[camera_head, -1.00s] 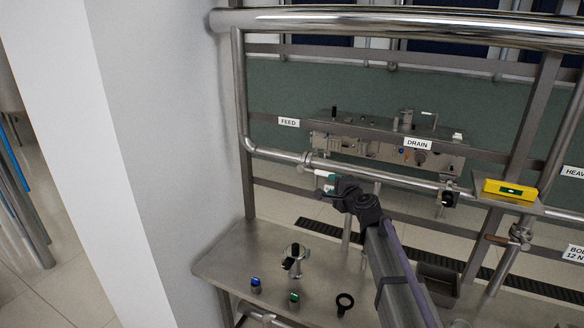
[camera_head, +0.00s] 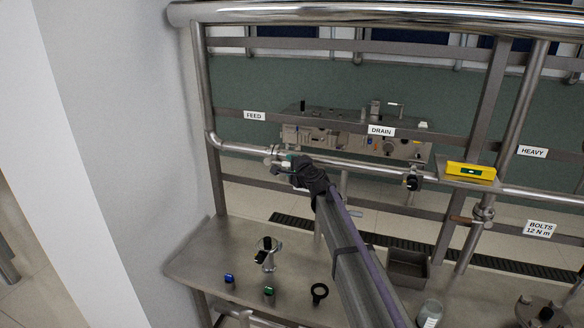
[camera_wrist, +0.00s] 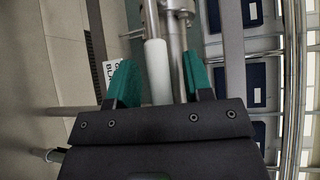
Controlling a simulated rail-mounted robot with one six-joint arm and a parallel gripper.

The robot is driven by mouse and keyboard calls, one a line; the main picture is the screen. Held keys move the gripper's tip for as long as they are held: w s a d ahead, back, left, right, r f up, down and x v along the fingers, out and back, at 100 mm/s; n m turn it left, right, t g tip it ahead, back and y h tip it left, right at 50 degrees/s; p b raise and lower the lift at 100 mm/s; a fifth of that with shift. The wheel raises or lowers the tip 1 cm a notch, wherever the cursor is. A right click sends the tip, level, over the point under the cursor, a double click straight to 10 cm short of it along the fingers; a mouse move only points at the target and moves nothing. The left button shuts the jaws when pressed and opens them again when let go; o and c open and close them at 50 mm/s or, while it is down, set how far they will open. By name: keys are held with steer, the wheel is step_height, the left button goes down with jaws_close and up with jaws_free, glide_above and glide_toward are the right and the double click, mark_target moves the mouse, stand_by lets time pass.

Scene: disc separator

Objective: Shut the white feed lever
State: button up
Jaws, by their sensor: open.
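The white feed lever (camera_wrist: 157,70) shows in the wrist view as a pale rounded bar, lying between the two green fingertips of my gripper (camera_wrist: 158,60). The jaws are open, with a visible gap on the left side of the lever. On the right, a metal pipe also runs between the lever and the finger. I cannot tell any contact. In the head view my gripper (camera_head: 284,165) is at the left end of the horizontal pipe, just below the FEED label (camera_head: 254,115). The lever is mostly hidden there by the gripper.
The horizontal pipe (camera_head: 350,165) runs right to a black-handled valve (camera_head: 412,183) and a yellow device (camera_head: 470,171). Below, the steel bench (camera_head: 195,262) carries blue (camera_head: 229,279) and green (camera_head: 269,291) knobbed parts and a black ring (camera_head: 319,291). A wall (camera_head: 110,130) stands at left.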

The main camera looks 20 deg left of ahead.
steer(key=shift+c, duration=0.2)
jaws_close()
stand_by(0.3)
